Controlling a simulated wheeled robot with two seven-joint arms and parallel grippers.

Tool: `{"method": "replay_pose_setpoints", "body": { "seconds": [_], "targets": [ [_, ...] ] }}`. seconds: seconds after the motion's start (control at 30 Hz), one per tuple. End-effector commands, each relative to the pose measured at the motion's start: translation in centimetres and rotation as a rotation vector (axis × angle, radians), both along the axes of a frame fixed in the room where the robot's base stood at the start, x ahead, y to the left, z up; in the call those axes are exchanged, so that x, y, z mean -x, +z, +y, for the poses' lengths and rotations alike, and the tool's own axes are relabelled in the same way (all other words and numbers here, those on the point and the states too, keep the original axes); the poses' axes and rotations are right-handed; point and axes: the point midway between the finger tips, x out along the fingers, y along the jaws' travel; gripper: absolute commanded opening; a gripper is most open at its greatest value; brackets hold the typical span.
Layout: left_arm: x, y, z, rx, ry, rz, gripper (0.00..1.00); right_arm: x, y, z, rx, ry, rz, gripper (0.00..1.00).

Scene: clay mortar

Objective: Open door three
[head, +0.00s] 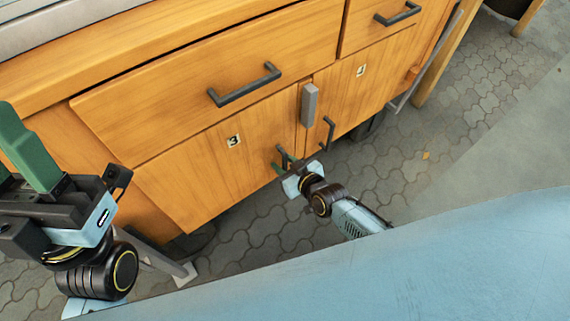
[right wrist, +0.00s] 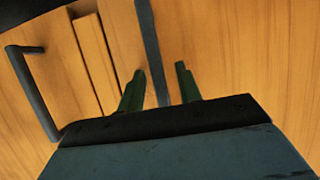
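Door three (head: 205,180), a wooden cabinet door with a "3" label (head: 233,141), looks shut in the head view. Its dark bar handle (head: 284,154) is near its right edge. My right gripper (head: 283,166) is at this handle. In the right wrist view the handle bar (right wrist: 150,45) runs down between the two green fingers of my right gripper (right wrist: 161,83), closer to the left finger. The fingers stand apart. My left gripper (head: 22,155) is at the left edge of the head view, away from the cabinet doors, its green fingers apart and empty.
Door four (head: 345,95) is to the right with its own handle (head: 328,133), which also shows in the right wrist view (right wrist: 35,95). A grey block (head: 309,104) sits between the doors. Drawers (head: 200,85) with handles are above. Paved floor (head: 260,235) is open in front.

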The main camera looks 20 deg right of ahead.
Motion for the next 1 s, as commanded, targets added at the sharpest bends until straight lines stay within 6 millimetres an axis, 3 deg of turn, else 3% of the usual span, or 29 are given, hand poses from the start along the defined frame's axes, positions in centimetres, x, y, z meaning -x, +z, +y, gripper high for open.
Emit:
{"method": "replay_pose_setpoints", "body": {
  "seconds": [0.17,0.43,0.83,1.0],
  "targets": [
    [0.0,0.0,0.0,0.0,0.0,0.0,0.36,0.0,0.0,0.0,0.0,0.0,0.0,0.33],
    [0.0,0.0,0.0,0.0,0.0,0.001,0.36,0.0,0.0,0.0,0.0,0.0,-0.001,0.0],
    [-0.2,0.2,-0.1,-0.004,0.0,0.013,0.36,0.3,0.1,0.1,-0.002,-0.006,0.001,0.0],
    [-1.7,0.4,-0.4,-0.037,0.002,0.123,0.36,1.4,0.2,0.1,-0.003,-0.034,0.002,0.0]
  ]
}}
